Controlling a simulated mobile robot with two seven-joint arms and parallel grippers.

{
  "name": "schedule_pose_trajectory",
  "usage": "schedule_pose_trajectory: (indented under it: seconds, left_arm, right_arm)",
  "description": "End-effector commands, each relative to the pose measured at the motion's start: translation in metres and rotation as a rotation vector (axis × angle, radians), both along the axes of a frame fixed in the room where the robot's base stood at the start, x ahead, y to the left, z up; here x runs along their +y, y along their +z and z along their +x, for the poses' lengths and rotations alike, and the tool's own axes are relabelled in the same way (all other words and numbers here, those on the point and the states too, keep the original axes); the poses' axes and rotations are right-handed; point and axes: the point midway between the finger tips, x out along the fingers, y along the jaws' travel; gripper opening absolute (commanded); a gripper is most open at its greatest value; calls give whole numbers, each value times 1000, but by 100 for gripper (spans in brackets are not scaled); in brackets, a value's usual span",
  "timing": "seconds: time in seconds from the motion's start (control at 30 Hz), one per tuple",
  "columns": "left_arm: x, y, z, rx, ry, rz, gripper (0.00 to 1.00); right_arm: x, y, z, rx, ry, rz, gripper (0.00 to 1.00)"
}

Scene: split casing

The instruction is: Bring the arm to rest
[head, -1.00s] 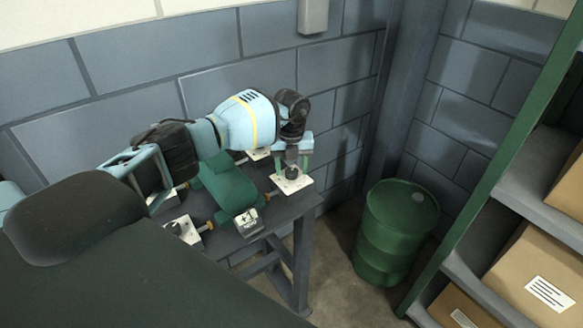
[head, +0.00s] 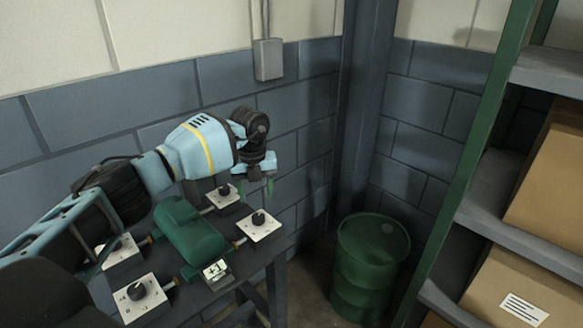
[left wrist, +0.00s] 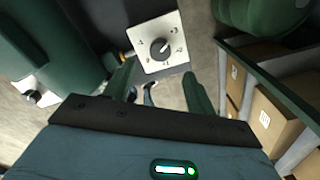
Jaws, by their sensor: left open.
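My left arm reaches across the bench from the left in the head view. My left gripper (head: 256,187) is open and empty, with its green fingers pointing down. It is raised above the far right part of the bench, apart from the white dial plate (head: 268,232) with a black knob. In the left wrist view the two fingers (left wrist: 158,88) are spread, with that dial plate (left wrist: 145,62) beyond them. The green casing (head: 187,232) lies on the bench between several dial plates. My right gripper is not in view.
The grey bench (head: 250,265) stands against a block wall. A green drum (head: 370,262) stands on the floor right of it. A green-framed shelf (head: 470,165) with cardboard boxes (head: 510,295) is at the right.

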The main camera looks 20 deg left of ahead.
Motion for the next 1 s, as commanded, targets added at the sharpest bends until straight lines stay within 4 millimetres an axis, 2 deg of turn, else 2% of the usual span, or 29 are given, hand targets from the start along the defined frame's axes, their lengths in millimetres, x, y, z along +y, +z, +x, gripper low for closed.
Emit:
schedule_pose_trajectory:
  seconds: [0.17, 0.27, 0.37, 0.5, 0.6, 0.7, 0.8, 0.9, 1.0]
  left_arm:
    - [-4, -3, -1, 1, -7, -9, 56]
    - [-23, -18, -3, 3, -43, -67, 56]
    - [-62, -44, -12, 1, -108, -191, 56]
    - [-141, -84, -35, -14, -200, -462, 56]
    - [-198, -101, -59, -36, -229, -688, 56]
    - [-247, -108, -82, -68, -213, -910, 56]
    - [-285, -107, -102, -106, -151, -1118, 56]
    - [-310, -102, -118, -151, -44, -1307, 56]
    - [-323, -97, -129, -200, 103, -1467, 56]
  right_arm:
    - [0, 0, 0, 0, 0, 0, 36]
    - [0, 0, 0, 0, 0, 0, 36]
    - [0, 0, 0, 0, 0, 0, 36]
    - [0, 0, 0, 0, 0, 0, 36]
    - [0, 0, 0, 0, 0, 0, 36]
    - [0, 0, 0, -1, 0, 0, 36]
    - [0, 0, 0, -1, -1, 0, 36]
    - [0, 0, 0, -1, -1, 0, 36]
    - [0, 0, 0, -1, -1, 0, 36]
